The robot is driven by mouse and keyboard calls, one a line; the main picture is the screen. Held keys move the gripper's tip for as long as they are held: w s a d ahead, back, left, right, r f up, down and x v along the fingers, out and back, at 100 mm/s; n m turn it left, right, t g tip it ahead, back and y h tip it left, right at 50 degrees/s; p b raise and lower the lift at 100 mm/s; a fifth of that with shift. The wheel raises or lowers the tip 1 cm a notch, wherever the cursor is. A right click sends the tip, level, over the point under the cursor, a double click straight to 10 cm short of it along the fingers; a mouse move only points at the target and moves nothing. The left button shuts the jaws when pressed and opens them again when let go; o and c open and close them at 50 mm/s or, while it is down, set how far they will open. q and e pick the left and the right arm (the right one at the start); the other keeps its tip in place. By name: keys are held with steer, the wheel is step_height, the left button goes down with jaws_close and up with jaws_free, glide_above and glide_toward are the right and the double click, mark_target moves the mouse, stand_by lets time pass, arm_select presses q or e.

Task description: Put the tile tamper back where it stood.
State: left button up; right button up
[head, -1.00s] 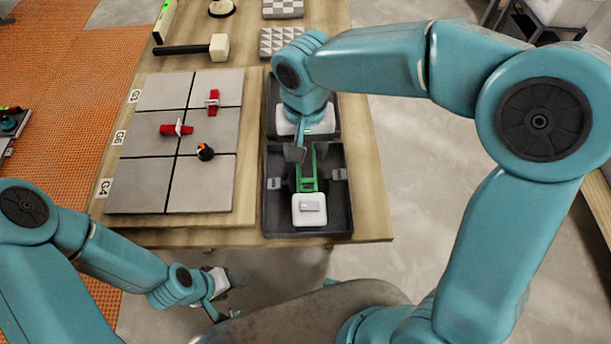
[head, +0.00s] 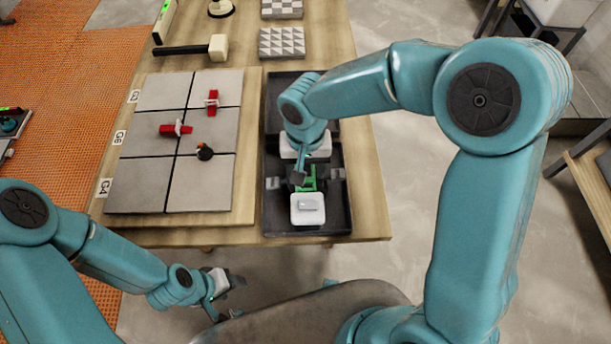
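A tool with a white block (head: 308,209) and a green frame-like handle (head: 309,178) lies in the near part of the black tray (head: 343,222). It looks like the tile tamper, but I cannot be sure. My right gripper (head: 309,180) is low over the tray with its dark fingers at the green handle. The wrist partly hides the handle, and I cannot tell whether the fingers grip it. My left gripper (head: 226,291) is open and empty, off the table's near edge.
Grey tiles (head: 200,186) left of the tray carry red clamps (head: 176,129) and a small black-and-orange piece (head: 205,153). A mallet (head: 218,47) and patterned tiles (head: 282,42) lie farther back. The table's right strip (head: 368,190) is clear.

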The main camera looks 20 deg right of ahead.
steer(key=shift+f+b, duration=0.25)
steer(key=shift+b, duration=0.15)
stand_by(0.3)
steer(key=shift+w, duration=0.1)
jaws_close()
